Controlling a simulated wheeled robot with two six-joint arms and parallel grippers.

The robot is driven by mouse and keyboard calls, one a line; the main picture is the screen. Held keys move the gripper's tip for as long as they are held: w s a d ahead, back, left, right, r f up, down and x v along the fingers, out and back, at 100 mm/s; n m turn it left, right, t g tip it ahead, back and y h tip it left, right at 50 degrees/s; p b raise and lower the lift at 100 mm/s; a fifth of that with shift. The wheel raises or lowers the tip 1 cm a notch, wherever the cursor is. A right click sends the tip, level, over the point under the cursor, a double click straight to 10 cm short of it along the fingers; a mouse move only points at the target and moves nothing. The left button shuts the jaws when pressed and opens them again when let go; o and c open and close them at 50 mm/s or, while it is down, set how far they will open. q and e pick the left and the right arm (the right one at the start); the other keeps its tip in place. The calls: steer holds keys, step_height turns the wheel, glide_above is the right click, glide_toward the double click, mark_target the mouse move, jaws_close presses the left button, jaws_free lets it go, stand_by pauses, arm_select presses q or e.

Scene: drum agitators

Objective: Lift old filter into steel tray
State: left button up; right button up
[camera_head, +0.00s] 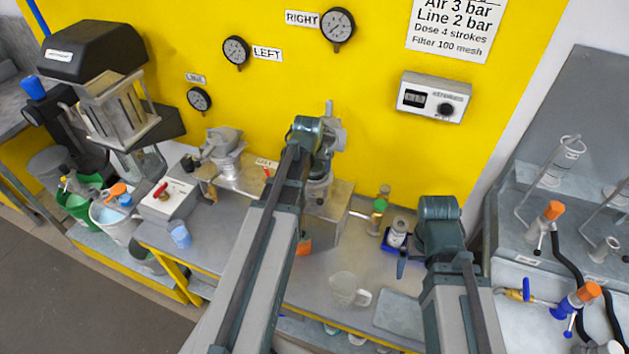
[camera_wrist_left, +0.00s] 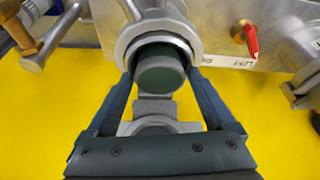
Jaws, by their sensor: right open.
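In the left wrist view, my left gripper (camera_wrist_left: 160,76) has its two fingers on either side of a short dark green cylinder with a grey end (camera_wrist_left: 162,76), which may be the old filter. The cylinder sits inside a bright metal ring (camera_wrist_left: 160,35) of the housing. Whether the fingers touch it is unclear. My right gripper (camera_head: 404,256) is open and empty above the bench. A flat grey tray (camera_head: 400,316), probably the steel tray, lies at the bench's front right.
A clear measuring jug (camera_head: 346,289) stands left of the tray. A white control box (camera_head: 166,200) stands at left.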

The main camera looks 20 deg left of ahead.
arm_select(q)
jaws_close()
steer(key=shift+r, duration=0.1)
arm_select(e)
steer(key=shift+r, duration=0.1)
stand_by(0.3)
